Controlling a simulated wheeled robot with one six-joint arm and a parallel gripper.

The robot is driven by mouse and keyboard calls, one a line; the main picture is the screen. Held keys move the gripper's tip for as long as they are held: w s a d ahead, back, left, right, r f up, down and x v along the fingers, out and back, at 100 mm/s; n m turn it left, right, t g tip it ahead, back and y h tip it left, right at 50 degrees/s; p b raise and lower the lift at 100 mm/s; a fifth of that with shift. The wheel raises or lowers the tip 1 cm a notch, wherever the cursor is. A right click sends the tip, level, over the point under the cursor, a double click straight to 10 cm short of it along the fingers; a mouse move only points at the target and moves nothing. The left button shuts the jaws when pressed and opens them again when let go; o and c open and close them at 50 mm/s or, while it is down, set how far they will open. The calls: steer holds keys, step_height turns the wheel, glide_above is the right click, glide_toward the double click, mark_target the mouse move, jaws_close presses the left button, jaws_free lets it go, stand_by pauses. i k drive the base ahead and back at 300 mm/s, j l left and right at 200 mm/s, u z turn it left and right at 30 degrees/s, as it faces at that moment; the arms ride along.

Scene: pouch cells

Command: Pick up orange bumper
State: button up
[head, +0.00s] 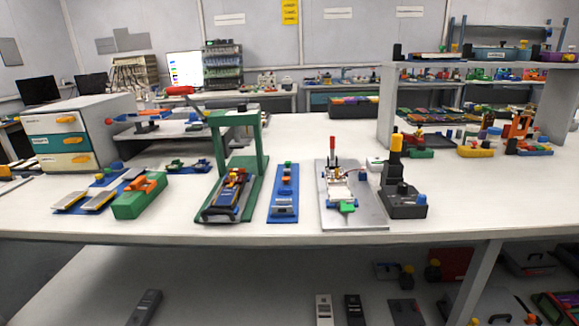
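I cannot tell for sure which thing is the orange bumper. An orange piece (146,183) lies on top of a green block (138,204) at the left front of the table. A taller orange part (520,125) stands at the right, by the shelf. A small orange piece (287,181) sits on a blue strip-shaped fixture (283,205) near the middle. My gripper does not show in this view.
A long white table (450,214) bears several fixtures along its front. A green gantry (262,140) and a grey plate (361,217) stand mid-table. A drawer box (90,115) is at left, a white shelf (386,105) at right. An under-shelf (230,290) holds grey items.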

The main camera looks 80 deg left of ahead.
mark_target(135, 186)
steer(key=u, duration=3.2)
